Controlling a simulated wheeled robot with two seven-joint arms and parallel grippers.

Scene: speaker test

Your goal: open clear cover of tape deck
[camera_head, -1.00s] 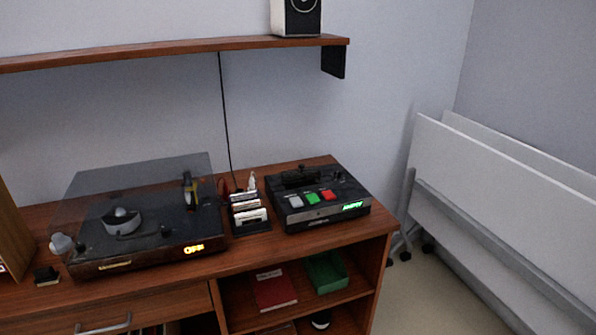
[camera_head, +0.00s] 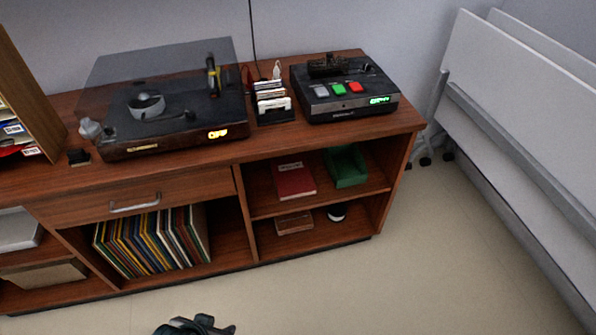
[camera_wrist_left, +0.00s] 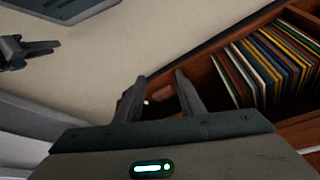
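The tape deck (camera_head: 345,104) is a black box with grey, green and red buttons and a lit green display. It stands on the right end of the wooden cabinet top. A dark raised part (camera_head: 328,65) sits at its back; I cannot make out the clear cover or whether it is open. My left gripper (camera_head: 203,324) shows at the bottom edge, low in front of the cabinet and far from the deck. In the left wrist view its two fingers (camera_wrist_left: 158,96) are apart with nothing between them. A dark gripper-like part, probably my right, shows at that view's left edge, its state unclear.
A turntable (camera_head: 170,118) with a raised smoky lid stands left of the deck. A rack of cassettes (camera_head: 272,103) stands between them. Below are a drawer handle (camera_head: 134,205), records (camera_head: 155,240) and shelves. White folded tables (camera_head: 520,110) stand at right. The floor in front is clear.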

